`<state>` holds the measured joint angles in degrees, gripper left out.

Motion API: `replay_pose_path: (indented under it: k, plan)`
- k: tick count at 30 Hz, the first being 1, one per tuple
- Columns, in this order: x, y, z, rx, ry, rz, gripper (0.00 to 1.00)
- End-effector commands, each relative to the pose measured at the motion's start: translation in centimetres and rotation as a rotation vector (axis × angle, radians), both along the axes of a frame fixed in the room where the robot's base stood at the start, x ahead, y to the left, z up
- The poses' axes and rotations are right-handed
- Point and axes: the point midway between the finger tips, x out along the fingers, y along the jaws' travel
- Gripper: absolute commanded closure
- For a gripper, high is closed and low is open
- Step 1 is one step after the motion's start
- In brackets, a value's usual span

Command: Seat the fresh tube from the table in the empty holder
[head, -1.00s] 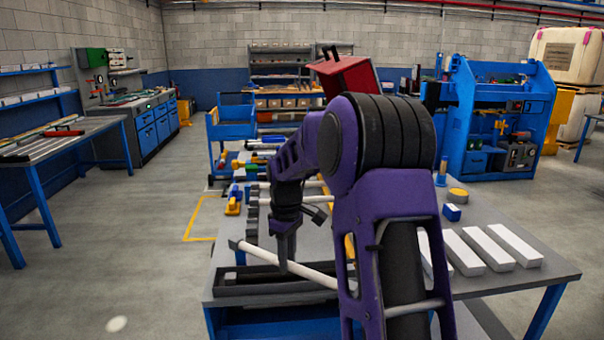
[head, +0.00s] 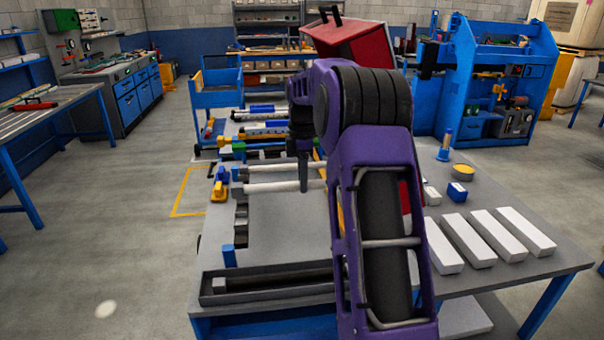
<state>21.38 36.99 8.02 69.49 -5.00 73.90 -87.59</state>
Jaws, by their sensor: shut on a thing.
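My gripper (head: 303,182) points down over the table, shut on a white tube (head: 270,187) with a grey end cap at its left. The held tube lies about level, left to right, just in front of a second white tube (head: 275,168) and nearly parallel to it. A dark notched rack (head: 241,222) runs along the left side of the panel; several of its notches nearer me are empty. The held tube's left end is at the rack's far part; whether it touches or sits in a notch I cannot tell. My arm hides the tubes' right ends.
A dark tray (head: 215,299) at the table's near edge holds a dark tube. Several white blocks (head: 512,232), a blue box (head: 457,191) and a yellow roll (head: 463,172) are on the right. A blue cart (head: 222,100) and a red box (head: 350,38) stand behind.

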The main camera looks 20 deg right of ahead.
Motion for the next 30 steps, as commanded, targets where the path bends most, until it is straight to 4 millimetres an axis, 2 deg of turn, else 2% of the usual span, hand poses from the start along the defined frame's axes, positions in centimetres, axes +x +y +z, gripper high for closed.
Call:
replay_pose_path:
  k: [18, 24, 30]
  plan:
    - [0.0, 0.1, -6.3, 0.000, 0.000, -0.001, 1.00]
    - [0.0, 0.0, -7.4, 0.000, 0.000, -0.001, 1.00]
    - [0.0, 0.0, -7.7, 0.000, -0.001, -0.001, 1.00]
